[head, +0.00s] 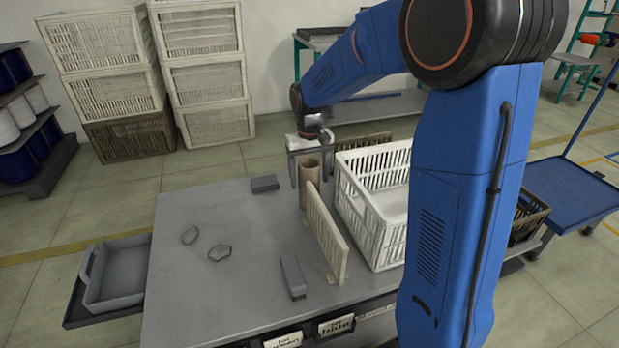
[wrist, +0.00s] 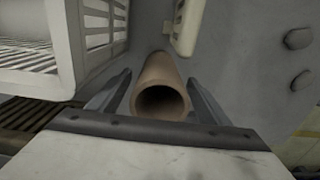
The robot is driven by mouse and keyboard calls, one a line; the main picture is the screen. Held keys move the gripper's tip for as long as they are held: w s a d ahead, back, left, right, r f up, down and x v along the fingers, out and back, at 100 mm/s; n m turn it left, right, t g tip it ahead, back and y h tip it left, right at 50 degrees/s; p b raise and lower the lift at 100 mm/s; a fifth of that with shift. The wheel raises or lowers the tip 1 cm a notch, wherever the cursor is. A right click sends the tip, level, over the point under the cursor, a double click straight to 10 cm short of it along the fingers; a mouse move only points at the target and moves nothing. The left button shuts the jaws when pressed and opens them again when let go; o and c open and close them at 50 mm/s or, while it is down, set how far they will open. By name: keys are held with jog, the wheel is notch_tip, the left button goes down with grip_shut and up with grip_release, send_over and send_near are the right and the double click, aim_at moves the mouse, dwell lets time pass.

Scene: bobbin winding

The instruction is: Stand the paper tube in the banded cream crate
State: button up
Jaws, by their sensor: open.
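The paper tube (head: 309,190) is brown and hollow and stands upright on the grey table. My gripper (head: 308,180) is over it, pointing down, with one finger on each side of the tube. In the wrist view the tube (wrist: 160,72) lies between the two open fingers of my gripper (wrist: 158,98), with its open end facing the camera. I cannot tell whether the fingers touch it. A cream slatted crate (head: 368,235) stands right of the tube and also shows in the wrist view (wrist: 28,78). I see no clear band on it; my arm hides its right part.
Grey blocks (head: 293,277) (head: 265,184) and two flat stone-like pieces (head: 219,252) lie on the table (head: 190,300). A grey tray (head: 115,275) is at left, a dark crate (head: 528,218) at right.

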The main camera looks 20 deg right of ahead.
notch_tip(320, 180, up, 11)
jog(key=shift+r, duration=0.4)
jog(key=c, duration=0.4)
jog(key=shift+o, duration=0.2)
notch_tip(320, 180, up, 6)
jog(key=n, duration=1)
send_over(308, 160)
jog(key=s+a, duration=0.1)
jog(key=s, duration=0.2)
notch_tip(308, 160, down, 12)
jog(key=shift+w+f, duration=0.1)
jog(key=shift+w, duration=0.05)
jog(key=shift+d+f, duration=0.2)
jog(key=shift+f, duration=2.45)
jog(key=shift+c, duration=0.5)
jog(key=c, duration=0.7)
